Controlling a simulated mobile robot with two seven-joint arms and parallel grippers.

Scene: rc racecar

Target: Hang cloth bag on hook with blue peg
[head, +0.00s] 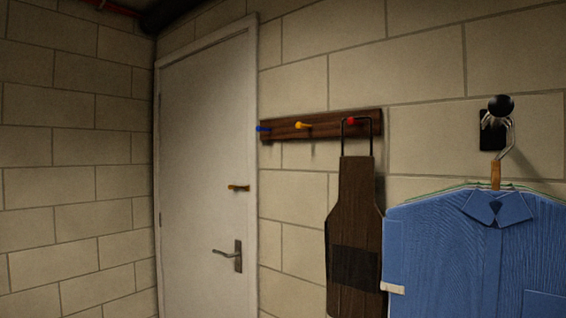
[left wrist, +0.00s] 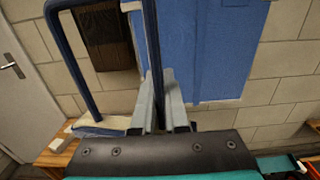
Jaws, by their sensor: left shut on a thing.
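The blue peg (head: 263,129) is at the left end of a dark wooden rack (head: 285,128) on the wall in the head view, with nothing hanging on it. My left gripper (left wrist: 163,80) shows in the left wrist view, its fingers shut on a dark blue strap (left wrist: 153,45). The strap looks like one side of the cloth bag's handle loop, whose other side (left wrist: 70,60) runs down at left. My right gripper is in neither view.
A yellow peg (head: 303,125) is bare. A brown apron-shaped item (head: 355,210) hangs by a black loop from the red peg (head: 351,121). A blue shirt (head: 450,250) hangs from a black hook (head: 500,107) at right. A white door (head: 200,150) stands left of the rack.

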